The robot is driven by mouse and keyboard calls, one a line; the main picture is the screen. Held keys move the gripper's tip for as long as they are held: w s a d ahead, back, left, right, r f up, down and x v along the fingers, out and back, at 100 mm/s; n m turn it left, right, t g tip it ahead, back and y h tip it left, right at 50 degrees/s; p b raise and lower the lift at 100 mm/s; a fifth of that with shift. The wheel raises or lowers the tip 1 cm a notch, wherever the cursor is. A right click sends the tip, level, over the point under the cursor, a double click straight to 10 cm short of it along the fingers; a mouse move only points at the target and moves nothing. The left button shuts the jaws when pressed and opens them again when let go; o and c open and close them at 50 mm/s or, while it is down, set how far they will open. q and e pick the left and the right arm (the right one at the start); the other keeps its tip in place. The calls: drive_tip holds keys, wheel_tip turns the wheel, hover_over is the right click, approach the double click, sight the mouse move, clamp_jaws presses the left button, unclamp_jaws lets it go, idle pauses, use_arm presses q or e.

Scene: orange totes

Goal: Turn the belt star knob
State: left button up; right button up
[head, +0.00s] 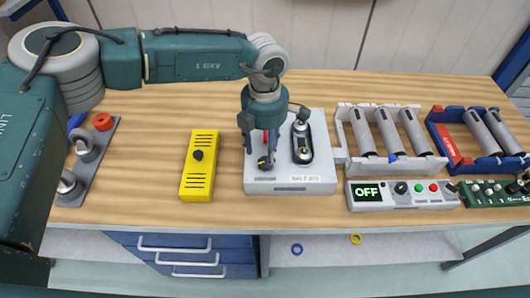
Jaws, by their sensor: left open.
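My left gripper (263,148) points straight down over the left half of a white box (318,178). Its fingers are apart, with a dark knob (264,163) just below and between them. The gripper partly covers this knob, and I cannot tell whether the fingers touch it. I take this to be the star knob, but its shape is too small to be sure. A dark oval part with a light centre (302,143) is on the right half of the same box. My right gripper is not in view.
A yellow box (198,178) with a black knob stands left of the white box. The back of the table is clear.

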sight(265, 161)
use_arm(q)
wheel_tip(265, 161, down, 3)
drive_tip(key=shift+f+p, duration=0.2)
drive_tip(key=shift+p, duration=0.25)
drive_tip(key=shift+f, duration=0.35)
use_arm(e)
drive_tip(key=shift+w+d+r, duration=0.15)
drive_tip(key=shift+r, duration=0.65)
use_arm(q)
drive_tip(key=c, duration=1.2)
drive_tip(key=shift+o, duration=0.2)
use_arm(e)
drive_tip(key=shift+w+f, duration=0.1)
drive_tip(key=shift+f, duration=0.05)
